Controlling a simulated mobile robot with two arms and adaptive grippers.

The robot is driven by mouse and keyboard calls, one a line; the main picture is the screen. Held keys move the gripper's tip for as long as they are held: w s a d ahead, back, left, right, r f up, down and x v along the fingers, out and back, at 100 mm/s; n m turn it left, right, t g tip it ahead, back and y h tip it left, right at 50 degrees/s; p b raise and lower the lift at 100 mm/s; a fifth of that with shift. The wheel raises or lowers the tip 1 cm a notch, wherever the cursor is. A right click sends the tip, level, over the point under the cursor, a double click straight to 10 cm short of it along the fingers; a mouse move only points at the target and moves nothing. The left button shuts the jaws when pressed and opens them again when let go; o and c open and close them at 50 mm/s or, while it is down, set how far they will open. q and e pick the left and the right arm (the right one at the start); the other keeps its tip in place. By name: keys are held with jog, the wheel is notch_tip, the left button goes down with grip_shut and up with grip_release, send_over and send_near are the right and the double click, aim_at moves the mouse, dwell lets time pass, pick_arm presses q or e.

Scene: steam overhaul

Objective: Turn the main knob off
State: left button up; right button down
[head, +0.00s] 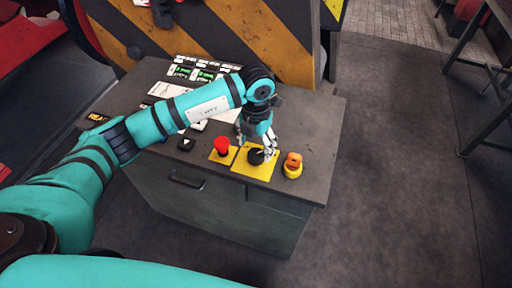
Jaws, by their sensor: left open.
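The main knob (256,156) is a black rotary knob on a yellow square plate (262,174), on top of a grey cabinet (318,118). My left arm reaches across the cabinet from the left. My left gripper (266,150) is open and points down at the knob, with its fingers close around or just beside it. I cannot tell if the fingers touch the knob. The fingers hide part of the knob. My right gripper does not show.
A red button (222,146) on a yellow plate stands just left of the knob. An orange and yellow control (293,164) stands just right of it. Papers and green-lit displays (203,73) lie behind my arm. A black and orange striped barrier (255,40) rises behind the cabinet.

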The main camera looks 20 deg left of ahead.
aim_at(256, 153)
pick_arm(q)
jog(key=shift+f, duration=1.65)
jog(key=c, duration=1.2)
